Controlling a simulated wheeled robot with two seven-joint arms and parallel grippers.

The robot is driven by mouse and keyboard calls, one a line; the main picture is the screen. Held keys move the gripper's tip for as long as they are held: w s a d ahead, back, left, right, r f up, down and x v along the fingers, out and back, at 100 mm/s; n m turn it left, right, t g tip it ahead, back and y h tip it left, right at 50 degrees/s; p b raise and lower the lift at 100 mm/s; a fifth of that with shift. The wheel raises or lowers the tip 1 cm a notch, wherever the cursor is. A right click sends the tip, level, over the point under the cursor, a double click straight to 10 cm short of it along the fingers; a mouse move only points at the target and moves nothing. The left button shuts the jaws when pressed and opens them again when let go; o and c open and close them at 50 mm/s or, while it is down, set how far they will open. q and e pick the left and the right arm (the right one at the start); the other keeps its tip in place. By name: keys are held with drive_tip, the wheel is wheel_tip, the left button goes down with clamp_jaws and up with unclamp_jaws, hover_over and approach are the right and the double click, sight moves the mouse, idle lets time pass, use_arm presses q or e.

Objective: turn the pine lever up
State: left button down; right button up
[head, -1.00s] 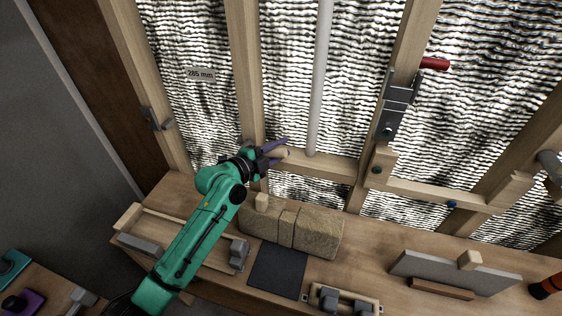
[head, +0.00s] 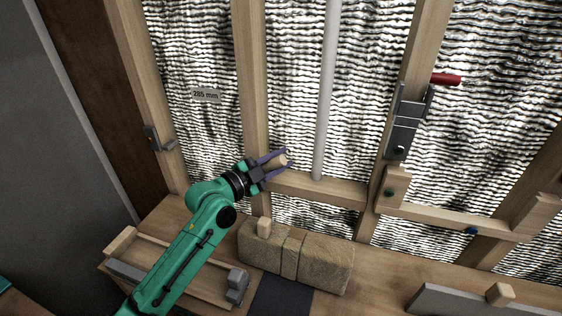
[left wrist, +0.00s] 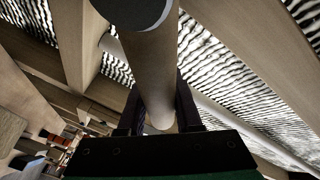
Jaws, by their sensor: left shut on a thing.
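The pine lever is a round pale wooden piece (head: 283,160), in front of the wall frame just left of the white pipe. My left gripper (head: 277,162) is shut on it, with a purple finger on either side. In the left wrist view the lever (left wrist: 152,65) is a pale round rod running away from the camera, between the two dark fingers (left wrist: 160,115). A grey round face (left wrist: 138,8) shows at its near end. The lever's mount is hidden by the gripper and the stud. My right gripper is in no view.
A white vertical pipe (head: 325,100) stands right of the gripper, above a horizontal wooden rail (head: 335,188). A grey bracket with a red handle (head: 445,80) is on the right stud. Stone-like blocks (head: 320,263) and a wooden tray (head: 150,258) sit on the bench below.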

use_arm(q)
drive_tip(key=c, duration=0.6)
unclamp_jaws()
drive_tip(key=shift+a, duration=0.1)
drive_tip(key=b+v, duration=0.5)
drive_tip(key=v, duration=0.9)
drive_tip(key=shift+s, duration=0.25)
drive_tip(key=shift+a, duration=0.15)
